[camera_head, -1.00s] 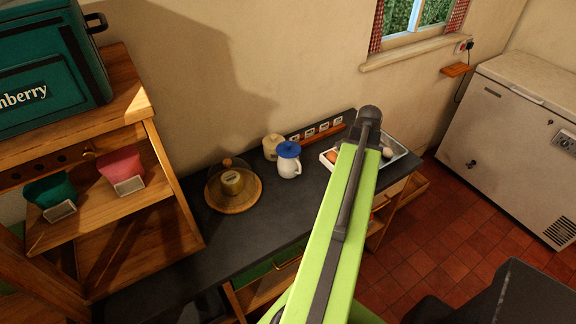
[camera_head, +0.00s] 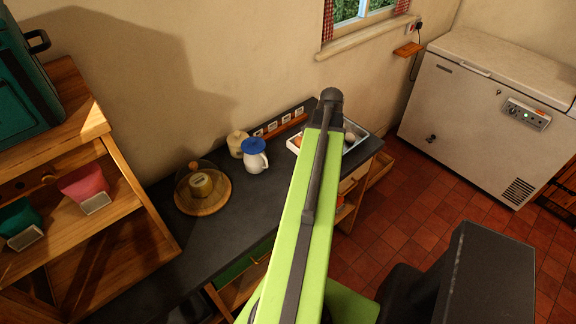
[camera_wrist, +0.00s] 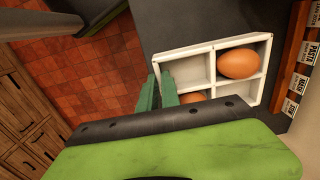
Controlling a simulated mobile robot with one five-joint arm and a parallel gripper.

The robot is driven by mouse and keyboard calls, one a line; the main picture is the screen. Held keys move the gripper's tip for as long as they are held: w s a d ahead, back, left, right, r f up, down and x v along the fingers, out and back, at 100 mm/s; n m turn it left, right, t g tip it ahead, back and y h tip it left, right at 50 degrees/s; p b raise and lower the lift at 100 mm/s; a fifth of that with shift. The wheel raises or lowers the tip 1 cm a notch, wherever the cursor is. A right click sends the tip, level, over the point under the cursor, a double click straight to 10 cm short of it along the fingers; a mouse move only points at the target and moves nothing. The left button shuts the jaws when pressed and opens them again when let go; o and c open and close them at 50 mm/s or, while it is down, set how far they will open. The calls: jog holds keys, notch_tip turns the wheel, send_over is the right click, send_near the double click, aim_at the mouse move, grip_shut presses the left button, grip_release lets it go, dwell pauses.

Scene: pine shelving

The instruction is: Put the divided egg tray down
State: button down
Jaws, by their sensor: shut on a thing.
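The divided egg tray (camera_wrist: 211,46) is white with square compartments. In the wrist view a brown egg (camera_wrist: 238,63) lies in one compartment, and another egg (camera_wrist: 191,97) shows partly behind my gripper. My gripper (camera_wrist: 158,88) has green fingers shut on the tray's near-left wall. I cannot tell whether the tray touches the counter (camera_head: 226,232).
A white jug with a blue lid (camera_head: 255,157), a cream pot (camera_head: 237,144) and a glass dome on a wooden board (camera_head: 203,189) stand left of the tray. A white chest freezer (camera_head: 480,110) stands right.

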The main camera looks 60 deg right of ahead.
jog(key=w+f+b, duration=0.1)
jog(key=w+f, duration=0.1)
jog(key=w, duration=0.1)
jog(key=w+f+b, duration=0.2)
jog(key=w, duration=0.1)
jog(key=w+f+b, duration=0.1)
jog(key=w, duration=0.2)
jog(key=shift+a+f+b, duration=0.15)
jog(key=shift+f+b, duration=0.25)
jog(key=shift+w+a, duration=0.1)
jog(key=shift+w, duration=0.15)
notch_tip(320, 180, down, 4)
jog(key=b, duration=0.4)
jog(key=shift+f, duration=0.2)
jog(key=c, duration=1.6)
grip_release()
jog(key=shift+r, duration=0.1)
jog(key=shift+o, duration=0.2)
jog(key=shift+r, duration=0.1)
